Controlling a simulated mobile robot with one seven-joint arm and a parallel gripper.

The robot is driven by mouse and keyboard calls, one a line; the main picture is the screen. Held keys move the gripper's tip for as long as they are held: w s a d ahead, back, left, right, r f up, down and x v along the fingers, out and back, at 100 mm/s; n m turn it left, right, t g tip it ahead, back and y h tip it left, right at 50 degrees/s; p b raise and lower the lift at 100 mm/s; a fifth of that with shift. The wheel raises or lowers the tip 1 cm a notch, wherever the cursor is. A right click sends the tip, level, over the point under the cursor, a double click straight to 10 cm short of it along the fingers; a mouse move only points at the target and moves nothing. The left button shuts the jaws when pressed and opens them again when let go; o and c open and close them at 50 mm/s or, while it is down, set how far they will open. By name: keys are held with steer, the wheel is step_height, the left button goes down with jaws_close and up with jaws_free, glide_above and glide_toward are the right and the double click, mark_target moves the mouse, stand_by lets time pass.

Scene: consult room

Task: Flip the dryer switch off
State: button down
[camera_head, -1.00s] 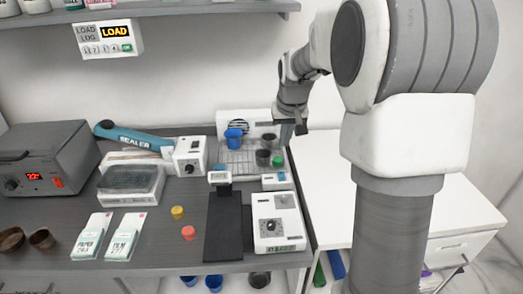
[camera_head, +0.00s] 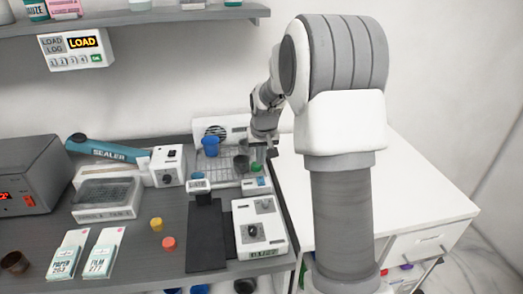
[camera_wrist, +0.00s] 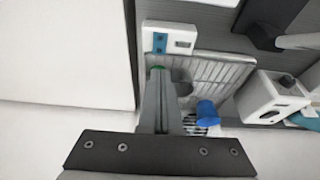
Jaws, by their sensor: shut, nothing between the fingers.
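The dryer is a white back panel with a round fan grille (camera_head: 215,131) and a wire rack (camera_head: 222,170) in front. A small white box with a blue switch (camera_head: 262,182) sits at the rack's front right corner. The wrist view shows the blue switch (camera_wrist: 160,42) beside a small dark window; its on or off position cannot be told. My gripper (camera_head: 262,156) is shut and empty, over the rack's right side. In the wrist view its fingers (camera_wrist: 157,75) point toward the switch box, with an image gap between, and partly hide the green cup.
On the rack stand a blue cup (camera_head: 210,146), dark cups (camera_head: 241,163) and a green cup (camera_head: 257,168). A white dial unit (camera_head: 259,228) and black stand (camera_head: 206,240) are in front. The white counter (camera_head: 400,185) at right is mostly clear.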

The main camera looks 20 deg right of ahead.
mark_target(260, 182)
steer(key=x, duration=0.7)
steer(key=shift+s+a+f, duration=0.1)
steer(key=shift+s+f, duration=0.05)
steer(key=shift+s, duration=0.25)
steer(key=shift+f, duration=0.1)
steer(key=shift+f+b, duration=0.25)
steer(key=shift+b, duration=0.15)
steer(key=shift+r, duration=0.15)
steer(key=shift+s, duration=0.15)
steer(key=shift+s+a, duration=0.15)
steer(key=shift+s, duration=0.5)
